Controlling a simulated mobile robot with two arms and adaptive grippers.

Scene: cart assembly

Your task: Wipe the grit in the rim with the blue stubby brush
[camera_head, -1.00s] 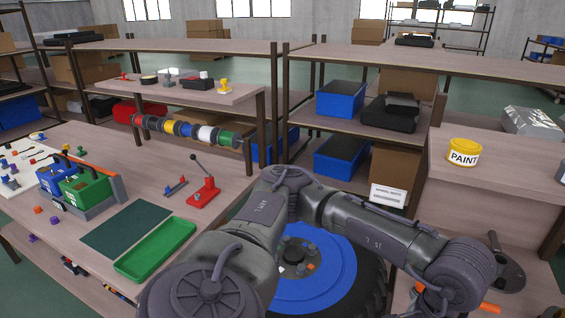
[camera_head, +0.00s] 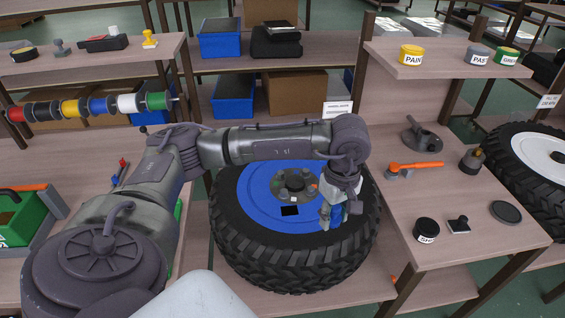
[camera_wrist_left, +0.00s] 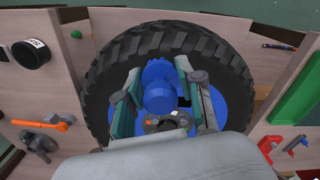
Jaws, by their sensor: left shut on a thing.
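The wheel's blue rim (camera_head: 258,197) faces up inside a black tyre (camera_head: 290,265) on the low bench. A black square patch (camera_head: 289,210) shows on the rim; I cannot tell whether it is grit or an opening. My left gripper (camera_head: 330,214) is over the rim's right part, near the tyre's inner edge. In the left wrist view, its fingers (camera_wrist_left: 158,72) are shut on a blue rounded thing, apparently the blue stubby brush (camera_wrist_left: 158,95). My right gripper is out of view.
Right of the wheel, a side bench holds an orange-handled tool (camera_head: 415,165), a black round tin (camera_head: 426,229) and a dark disc (camera_head: 506,212). A paint tin (camera_head: 411,54) stands on the shelf above. A spool rack (camera_head: 98,104) is at left.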

